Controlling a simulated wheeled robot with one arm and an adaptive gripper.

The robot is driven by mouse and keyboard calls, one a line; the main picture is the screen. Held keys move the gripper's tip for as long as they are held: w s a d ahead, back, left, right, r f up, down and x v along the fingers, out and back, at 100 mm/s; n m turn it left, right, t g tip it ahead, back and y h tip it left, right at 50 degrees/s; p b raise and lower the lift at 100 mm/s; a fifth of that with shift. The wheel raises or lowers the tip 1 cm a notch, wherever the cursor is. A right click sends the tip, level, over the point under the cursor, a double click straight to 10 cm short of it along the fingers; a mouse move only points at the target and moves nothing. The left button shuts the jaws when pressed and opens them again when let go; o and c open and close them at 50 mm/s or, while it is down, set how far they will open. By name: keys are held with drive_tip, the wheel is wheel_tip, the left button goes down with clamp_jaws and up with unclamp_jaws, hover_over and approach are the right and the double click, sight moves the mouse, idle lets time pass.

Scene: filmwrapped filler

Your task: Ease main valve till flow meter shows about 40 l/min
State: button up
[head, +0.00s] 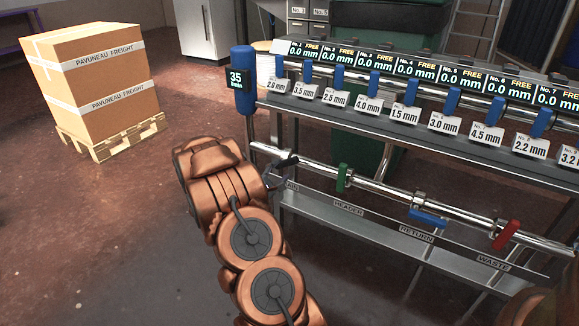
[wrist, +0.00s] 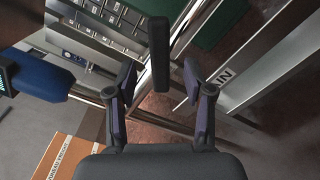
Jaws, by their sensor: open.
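The flow meter (head: 243,80) is a blue upright unit at the rack's left end, and its display reads 35 l/min. Its blue body also shows at the left of the wrist view (wrist: 42,78). A black lever (wrist: 160,50), by the partly hidden label ending in "AIN" (head: 291,187), stands between my finger lines in the wrist view. My gripper (wrist: 160,88) is open, one finger to each side of the lever, with visible gaps. In the head view my gripper (head: 282,172) is at the left end of the lower pipe, and my wrist hides part of it.
Green (head: 343,178), blue (head: 428,217) and red (head: 506,235) handles sit along the lower pipe (head: 385,190). Above is a row of blue handles with displays reading 0.0 mm and FREE (head: 366,66). A carton (head: 95,80) on a pallet (head: 110,139) stands left; floor between is clear.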

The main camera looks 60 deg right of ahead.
sight(288, 163)
drive_tip(key=d+b, duration=0.1)
drive_tip(key=d, duration=0.5)
drive_tip(key=shift+w+d, duration=0.1)
drive_tip(key=shift+d, duration=0.15)
clamp_jaws()
idle(0.5)
